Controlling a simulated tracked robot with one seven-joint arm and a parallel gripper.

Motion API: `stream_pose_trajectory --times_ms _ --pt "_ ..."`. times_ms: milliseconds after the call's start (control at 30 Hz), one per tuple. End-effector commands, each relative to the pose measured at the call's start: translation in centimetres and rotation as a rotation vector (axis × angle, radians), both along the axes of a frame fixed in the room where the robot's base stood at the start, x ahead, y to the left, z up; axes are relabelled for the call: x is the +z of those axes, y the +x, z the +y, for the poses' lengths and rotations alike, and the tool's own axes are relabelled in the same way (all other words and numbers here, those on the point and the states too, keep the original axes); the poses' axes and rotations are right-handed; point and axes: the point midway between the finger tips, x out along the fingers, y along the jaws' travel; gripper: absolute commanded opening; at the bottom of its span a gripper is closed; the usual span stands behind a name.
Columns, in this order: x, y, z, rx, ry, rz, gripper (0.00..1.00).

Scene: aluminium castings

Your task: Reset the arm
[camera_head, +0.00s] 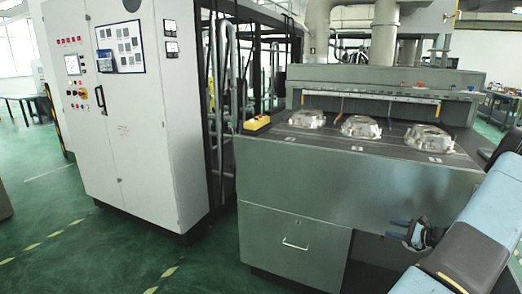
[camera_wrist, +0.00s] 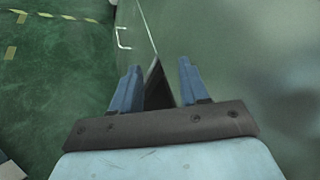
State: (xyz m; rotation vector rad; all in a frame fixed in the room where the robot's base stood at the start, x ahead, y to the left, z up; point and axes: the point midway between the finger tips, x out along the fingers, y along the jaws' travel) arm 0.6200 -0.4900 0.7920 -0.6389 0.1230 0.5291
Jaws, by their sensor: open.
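My gripper (camera_head: 398,231) is in front of the grey workbench, below its top and near the right side of the front panel. In the wrist view my gripper (camera_wrist: 155,80) shows two blue fingers spread apart with nothing between them. Behind them are the bench's front face and the green floor. My blue and black arm (camera_head: 490,225) comes in from the right edge of the head view and hides the bench's right part.
Several castings, among them a left one (camera_head: 307,119), a middle one (camera_head: 361,127) and a right one (camera_head: 430,138), rest on the workbench (camera_head: 320,200). A yellow box (camera_head: 256,123) sits at its left corner. A white control cabinet (camera_head: 150,130) stands left. Green floor (camera_head: 60,225) is clear in front.

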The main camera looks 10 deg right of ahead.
Motion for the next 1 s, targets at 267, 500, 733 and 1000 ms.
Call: stream_pose_trajectory --times_ms 267,500,733,1000 --pt "7.8 3.4 8.1 0.259 -0.182 0.062 0.45" --pt "13.6 4.6 15.3 0.464 -0.345 0.106 0.45" --pt "18.7 4.3 22.2 0.645 -0.511 0.134 0.45" --pt "23.9 2.3 29.6 0.832 -0.716 0.152 0.45"
